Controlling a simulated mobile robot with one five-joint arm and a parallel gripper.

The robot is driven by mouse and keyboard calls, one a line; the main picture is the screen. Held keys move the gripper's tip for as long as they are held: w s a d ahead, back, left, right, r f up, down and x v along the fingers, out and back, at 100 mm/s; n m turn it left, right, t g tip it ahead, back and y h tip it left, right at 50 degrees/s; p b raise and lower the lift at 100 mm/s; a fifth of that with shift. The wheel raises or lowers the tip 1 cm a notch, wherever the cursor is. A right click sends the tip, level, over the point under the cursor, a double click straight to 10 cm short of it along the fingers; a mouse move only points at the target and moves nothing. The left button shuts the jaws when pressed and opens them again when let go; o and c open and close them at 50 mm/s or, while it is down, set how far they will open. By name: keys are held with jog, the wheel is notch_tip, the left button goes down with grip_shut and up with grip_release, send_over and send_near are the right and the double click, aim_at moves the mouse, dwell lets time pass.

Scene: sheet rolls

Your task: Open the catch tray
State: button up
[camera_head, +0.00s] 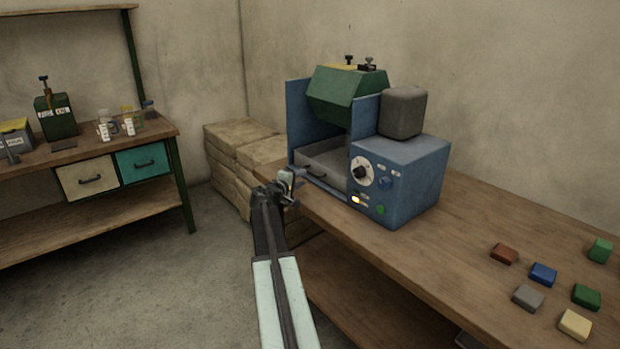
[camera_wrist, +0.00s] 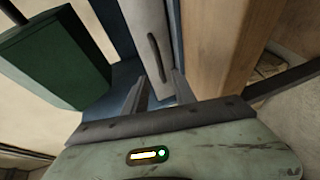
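The catch tray (camera_head: 322,157) is a grey drawer low in the blue machine (camera_head: 408,180), under its green hopper (camera_head: 345,95). Its front looks about flush with the machine's front, and it has a dark bar handle (camera_head: 315,172). In the wrist view the tray's grey front (camera_wrist: 148,20) and handle (camera_wrist: 159,57) lie just beyond my fingertips. My gripper (camera_head: 288,182) is just in front of the tray, at the bench's front edge. Its fingers (camera_wrist: 160,88) are apart with nothing between them, lined up with the handle but seemingly not touching it.
A wooden bench (camera_head: 440,240) carries the machine, with several coloured blocks (camera_head: 543,274) at right. The machine's control panel (camera_head: 375,182) is right of the tray. Stacked pale sacks (camera_head: 235,165) stand behind my gripper. A shelf bench with drawers (camera_head: 90,180) is at left; the floor between is clear.

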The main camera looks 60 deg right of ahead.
aim_at(310, 173)
jog(key=d, duration=0.2)
jog(key=d+f, duration=0.1)
jog(key=d, duration=0.1)
jog(key=d+b, duration=0.1)
jog(key=d, duration=0.2)
jog(key=shift+w+f, duration=0.2)
jog(key=shift+w, duration=0.1)
grip_shut()
dwell(0.9)
